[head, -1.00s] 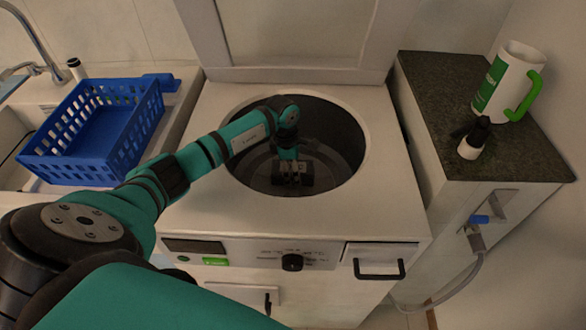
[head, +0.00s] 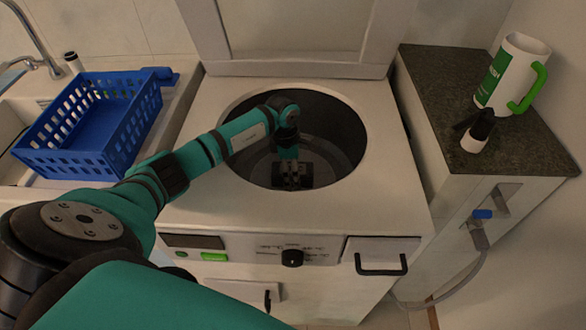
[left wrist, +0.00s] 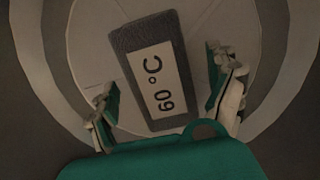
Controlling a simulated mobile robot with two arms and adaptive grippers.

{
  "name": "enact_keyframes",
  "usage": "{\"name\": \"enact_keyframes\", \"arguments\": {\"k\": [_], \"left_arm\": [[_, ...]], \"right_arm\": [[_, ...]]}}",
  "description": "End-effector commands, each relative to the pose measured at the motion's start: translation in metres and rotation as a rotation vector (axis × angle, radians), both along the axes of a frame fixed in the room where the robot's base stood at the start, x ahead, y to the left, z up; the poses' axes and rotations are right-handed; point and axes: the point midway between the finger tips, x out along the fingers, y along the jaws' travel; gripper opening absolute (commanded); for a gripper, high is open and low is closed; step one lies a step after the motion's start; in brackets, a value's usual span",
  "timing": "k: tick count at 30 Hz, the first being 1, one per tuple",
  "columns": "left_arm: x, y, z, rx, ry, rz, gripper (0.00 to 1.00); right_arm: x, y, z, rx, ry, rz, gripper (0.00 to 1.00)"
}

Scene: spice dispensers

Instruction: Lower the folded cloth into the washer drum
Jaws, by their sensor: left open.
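The folded cloth (left wrist: 155,70) is a dark grey rectangle with a pale "60 °C" label in the left wrist view. It lies flat over the pale floor of the washer drum (head: 338,120); whether it rests fully on the floor is hard to tell. My left gripper (head: 291,182) reaches down inside the drum. It is open, with one finger on each side of the cloth and a visible gap to both in the left wrist view (left wrist: 165,95). In the head view my arm and gripper hide much of the cloth. My right gripper is not in view.
The round drum opening is set in the white washer top (head: 390,205). A raised lid (head: 300,30) stands behind it. A blue basket (head: 95,125) is at the left. A mug (head: 510,75) and a small black-and-white item (head: 475,135) stand on the dark counter at the right.

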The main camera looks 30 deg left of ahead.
Motion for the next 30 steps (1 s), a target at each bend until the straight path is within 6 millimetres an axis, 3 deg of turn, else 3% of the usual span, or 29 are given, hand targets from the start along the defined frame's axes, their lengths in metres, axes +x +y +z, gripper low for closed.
{"name": "enact_keyframes", "arguments": {"k": [8, 21, 30], "left_arm": [[0.000, 0.002, 0.015, 0.001, -0.003, -0.001, 0.89], [-0.006, 0.011, 0.101, 0.001, -0.003, 0.000, 0.89], [-0.008, 0.012, 0.119, 0.000, 0.000, 0.000, 0.89]], "right_arm": [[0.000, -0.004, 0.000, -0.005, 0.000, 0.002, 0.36], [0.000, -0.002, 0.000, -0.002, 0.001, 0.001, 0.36], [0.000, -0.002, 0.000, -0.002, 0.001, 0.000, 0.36]]}}
